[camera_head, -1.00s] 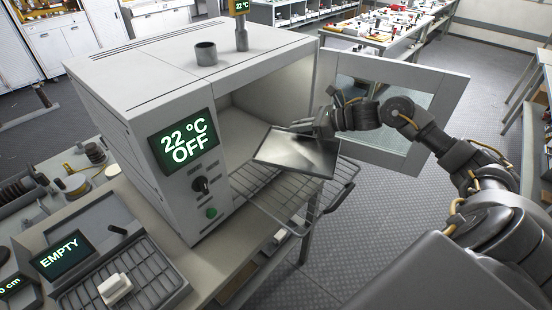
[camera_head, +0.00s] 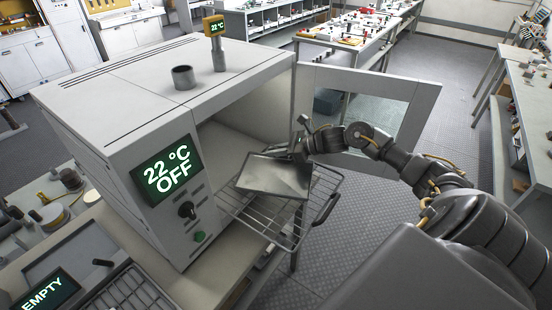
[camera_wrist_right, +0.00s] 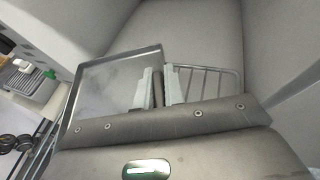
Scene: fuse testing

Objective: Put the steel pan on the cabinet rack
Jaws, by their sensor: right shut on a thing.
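The steel pan (camera_head: 274,177) is a shallow grey rectangular tray, over the pulled-out wire rack (camera_head: 256,212) at the cabinet's opening. My right gripper (camera_head: 299,151) is shut on the pan's far right edge. The right wrist view shows the pan (camera_wrist_right: 103,88) with the gripper's fingers (camera_wrist_right: 158,88) at its edge and rack bars (camera_wrist_right: 212,80) beyond. I cannot tell whether the pan touches the rack. The grey cabinet (camera_head: 122,120) has its door (camera_head: 424,100) open to the right; its display reads 22 °C OFF. My left gripper is not in view.
A tray marked EMPTY (camera_head: 45,296) lies at the lower left. Open floor (camera_head: 360,190) lies right of the rack. Benches stand behind.

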